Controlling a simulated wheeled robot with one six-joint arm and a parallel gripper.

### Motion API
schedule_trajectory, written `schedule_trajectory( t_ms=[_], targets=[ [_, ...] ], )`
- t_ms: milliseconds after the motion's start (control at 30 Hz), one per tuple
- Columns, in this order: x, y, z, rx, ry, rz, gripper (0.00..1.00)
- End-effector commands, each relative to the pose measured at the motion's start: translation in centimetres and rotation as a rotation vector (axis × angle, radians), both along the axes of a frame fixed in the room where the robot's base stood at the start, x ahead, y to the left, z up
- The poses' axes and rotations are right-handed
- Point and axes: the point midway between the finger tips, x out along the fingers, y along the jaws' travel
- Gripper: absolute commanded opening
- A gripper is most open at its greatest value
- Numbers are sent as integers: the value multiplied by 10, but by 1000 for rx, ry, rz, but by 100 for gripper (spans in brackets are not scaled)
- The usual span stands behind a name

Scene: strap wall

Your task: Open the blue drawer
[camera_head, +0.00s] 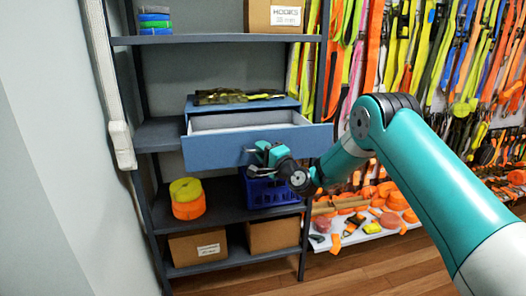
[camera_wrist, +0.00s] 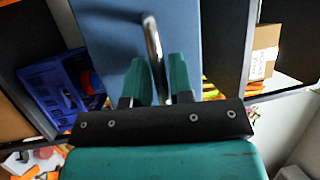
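The blue drawer (camera_head: 227,145) sits in a dark shelf unit and is pulled out, with its pale, empty-looking inside showing behind the front panel. In the wrist view the drawer front (camera_wrist: 112,40) fills the upper middle, with a metal bar handle (camera_wrist: 152,38) standing off it. My gripper (camera_head: 257,157) is at the drawer front in the head view. In the wrist view its two teal fingers (camera_wrist: 160,78) are on either side of the handle and appear closed on it. The handle is mostly hidden by my gripper in the head view.
A blue crate (camera_head: 268,190) stands below the drawer. Orange and yellow strap rolls (camera_head: 187,198) sit on the shelf at left, with cardboard boxes (camera_head: 197,246) beneath. Straps (camera_head: 440,60) hang at right. A wall is close on the left; the wooden floor (camera_head: 400,262) shows in front.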

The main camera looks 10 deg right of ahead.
Motion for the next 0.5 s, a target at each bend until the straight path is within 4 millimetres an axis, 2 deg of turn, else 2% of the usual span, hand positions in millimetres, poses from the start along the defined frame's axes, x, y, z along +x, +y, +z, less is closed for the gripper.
schedule_trajectory(
  t_ms=[67, 367, 500],
  targets=[
    [0, -1, 0, 0, 0, -2, 37],
    [-1, -4, -1, 0, -3, -8, 37],
    [-12, -9, -6, -1, -2, -9, 37]
  ],
)
